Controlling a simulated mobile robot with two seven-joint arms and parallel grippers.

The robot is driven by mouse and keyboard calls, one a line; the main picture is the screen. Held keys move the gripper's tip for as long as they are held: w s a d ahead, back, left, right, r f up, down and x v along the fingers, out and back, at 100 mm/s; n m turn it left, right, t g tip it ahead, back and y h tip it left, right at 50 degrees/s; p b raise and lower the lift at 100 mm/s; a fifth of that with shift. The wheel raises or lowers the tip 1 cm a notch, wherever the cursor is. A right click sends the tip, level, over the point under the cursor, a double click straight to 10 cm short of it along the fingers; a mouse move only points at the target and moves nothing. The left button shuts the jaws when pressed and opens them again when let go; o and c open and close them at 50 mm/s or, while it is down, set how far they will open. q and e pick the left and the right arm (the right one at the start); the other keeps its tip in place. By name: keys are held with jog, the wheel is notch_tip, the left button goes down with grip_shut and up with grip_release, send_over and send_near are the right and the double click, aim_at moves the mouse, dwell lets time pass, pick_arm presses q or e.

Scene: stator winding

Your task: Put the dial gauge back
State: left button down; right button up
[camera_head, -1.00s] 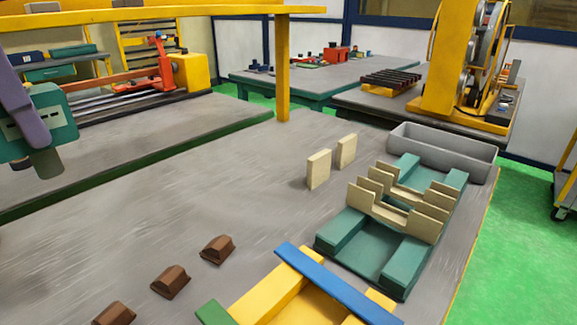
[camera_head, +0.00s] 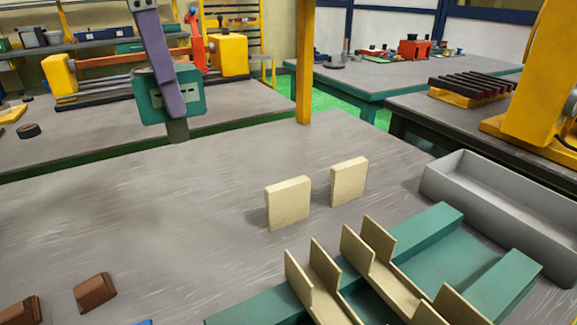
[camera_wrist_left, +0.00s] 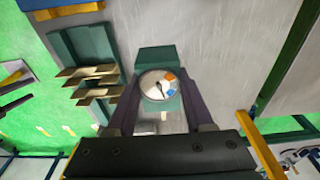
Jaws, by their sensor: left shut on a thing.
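The dial gauge (camera_head: 157,101) has a teal body and a grey stem pointing down. In the left wrist view its round white dial (camera_wrist_left: 157,84) shows orange and blue marks. My left gripper (camera_head: 172,92) has purple fingers and is shut on the gauge's body, holding it upright in the air. In the head view it shows in front of the back bench, left of the yellow post. In the wrist view a finger of my left gripper (camera_wrist_left: 158,104) stands on each side of the gauge. My right gripper is not in view.
Two cream blocks (camera_head: 288,203) stand on the grey table (camera_head: 200,220). A teal fixture with cream slotted pieces (camera_head: 375,265) and a grey tray (camera_head: 500,205) are at right. Brown wedges (camera_head: 95,293) lie front left. A yellow post (camera_head: 304,60) rises at the far edge.

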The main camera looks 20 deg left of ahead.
pick_arm(q)
notch_tip(320, 180, down, 17)
jog(key=shift+s+b, duration=0.15)
jog(key=shift+b, duration=0.95)
jog(key=shift+f, duration=0.15)
jog(key=shift+f, duration=0.6)
jog(key=shift+c, duration=1.4)
grip_release()
jog(key=shift+a, duration=0.1)
notch_tip(320, 180, up, 13)
jog(key=s+p, duration=0.1)
jog(key=p, duration=0.1)
jog(key=shift+a, duration=0.45)
